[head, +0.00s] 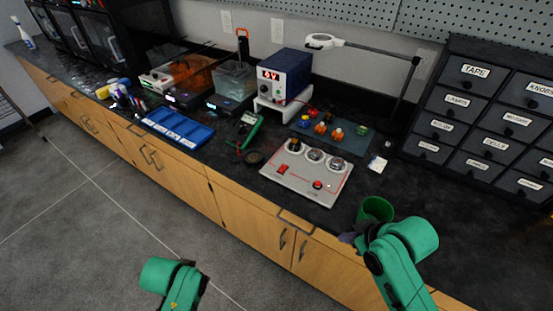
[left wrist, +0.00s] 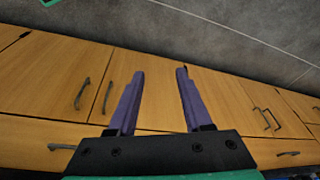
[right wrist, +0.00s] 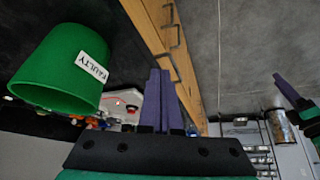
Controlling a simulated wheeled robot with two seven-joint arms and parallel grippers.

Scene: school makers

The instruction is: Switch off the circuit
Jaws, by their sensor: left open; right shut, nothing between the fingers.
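The circuit is a pale board (head: 308,195) on the dark counter, with several round parts along its back, a red switch (head: 282,169) at its left and a red knob (head: 318,185) near its front right. In the right wrist view the board (right wrist: 122,104) shows partly, behind a green cup. I cannot tell the switch's position. My right gripper (head: 347,238) is at the counter's front edge, right of and in front of the board, apart from it; its fingers (right wrist: 158,72) are together and empty. My left gripper (left wrist: 158,72) is open and empty before the cabinet doors.
The green cup (head: 377,208), labelled FAULTY, stands close beside my right gripper. Behind the board are a mat (head: 345,143) with small coloured parts and a blue power supply (head: 285,75). A green meter (head: 250,120) and blue tray (head: 178,126) lie left. Labelled drawers (head: 480,110) stand right.

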